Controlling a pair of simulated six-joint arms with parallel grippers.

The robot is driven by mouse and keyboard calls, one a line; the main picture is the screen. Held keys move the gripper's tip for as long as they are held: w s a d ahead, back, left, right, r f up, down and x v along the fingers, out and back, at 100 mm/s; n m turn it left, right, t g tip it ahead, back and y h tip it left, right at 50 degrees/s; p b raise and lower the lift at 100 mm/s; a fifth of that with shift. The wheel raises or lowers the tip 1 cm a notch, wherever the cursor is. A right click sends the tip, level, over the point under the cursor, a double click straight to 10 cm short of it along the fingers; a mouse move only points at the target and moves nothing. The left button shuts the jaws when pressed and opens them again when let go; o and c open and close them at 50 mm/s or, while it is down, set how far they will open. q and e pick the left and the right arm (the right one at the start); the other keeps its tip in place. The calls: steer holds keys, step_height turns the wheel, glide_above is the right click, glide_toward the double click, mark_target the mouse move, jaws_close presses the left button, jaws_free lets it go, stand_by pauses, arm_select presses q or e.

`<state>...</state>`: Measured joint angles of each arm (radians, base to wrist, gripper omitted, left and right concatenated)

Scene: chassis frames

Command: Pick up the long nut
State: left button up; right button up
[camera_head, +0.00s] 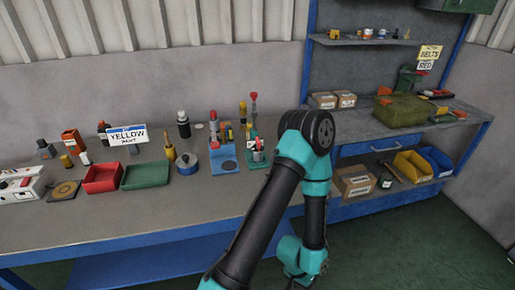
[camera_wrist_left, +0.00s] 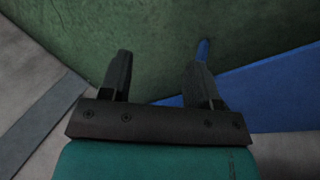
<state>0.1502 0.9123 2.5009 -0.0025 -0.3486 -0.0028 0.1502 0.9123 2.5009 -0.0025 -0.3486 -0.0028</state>
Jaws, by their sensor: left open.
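I cannot make out a long nut in either view. My left gripper (camera_wrist_left: 164,55) shows in the left wrist view with its two dark fingers apart and nothing between them. Beyond the fingers are a green floor-like surface and a blue strip. In the head view one teal and black arm of mine rises from the bottom, bends and drops in front of the bench; its gripper is hidden there. My right gripper cannot be identified in either view.
A shelf unit at right holds boxes, a yellow bin (camera_head: 412,166) and a blue bin (camera_head: 435,160).

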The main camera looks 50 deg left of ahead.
stand_by(0.4)
arm_select(q)
steer(key=o, duration=0.3)
